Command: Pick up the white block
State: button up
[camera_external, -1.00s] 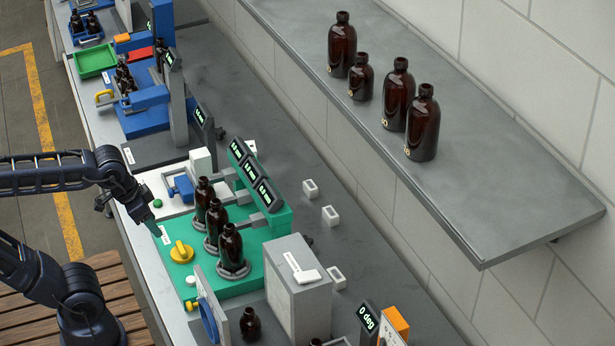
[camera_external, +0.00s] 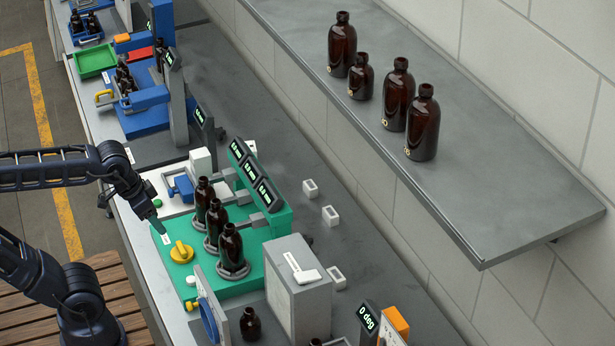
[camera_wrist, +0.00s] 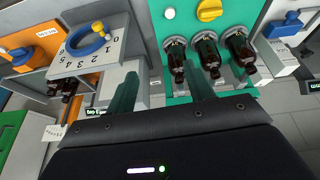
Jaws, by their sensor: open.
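I cannot tell for sure which thing is the white block. Small hollow white blocks (camera_external: 310,189), (camera_external: 330,215) and (camera_external: 337,277) lie on the grey bench to the right. My gripper (camera_external: 160,230) is over the front left edge of the green station, left of the yellow knob, and apart from all these blocks. In the wrist view its two teal fingers (camera_wrist: 163,88) are spread, with nothing seen between them.
Three amber bottles (camera_external: 217,220) stand on the green station (camera_external: 245,290), near a yellow knob (camera_external: 181,253). A grey box (camera_external: 298,300) stands to their right. A shelf (camera_external: 500,205) with several amber bottles is along the wall. The bench behind the station has bare room.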

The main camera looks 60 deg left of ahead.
jog(key=w+a+n+h, duration=0.1)
jog(key=w+a+n, duration=0.35)
jog(key=w, duration=0.75)
jog(key=w+a+n+g+h, duration=0.1)
jog(key=w+a+n, duration=0.35)
jog(key=w, duration=0.85)
jog(key=w+a+n+h, duration=0.1)
jog(key=w+a+n, duration=0.1)
jog(key=w+n, duration=0.75)
jog(key=g+h, duration=0.1)
jog(key=g, duration=0.2)
send_near(336, 275)
jog(key=x, duration=0.4)
jog(key=shift+s+a+f, duration=0.25)
jog(key=shift+s+f, duration=0.05)
jog(key=shift+f, duration=0.1)
jog(key=shift+w+d+x, duration=0.15)
jog(key=shift+d+x, duration=0.05)
jog(key=shift+x, duration=1.25)
jog(key=shift+w+d+x, duration=0.15)
jog(key=shift+d+x, duration=0.05)
jog(key=shift+x, duration=1.2)
jog(key=shift+r, duration=0.2)
jog(key=shift+c, duration=0.2)
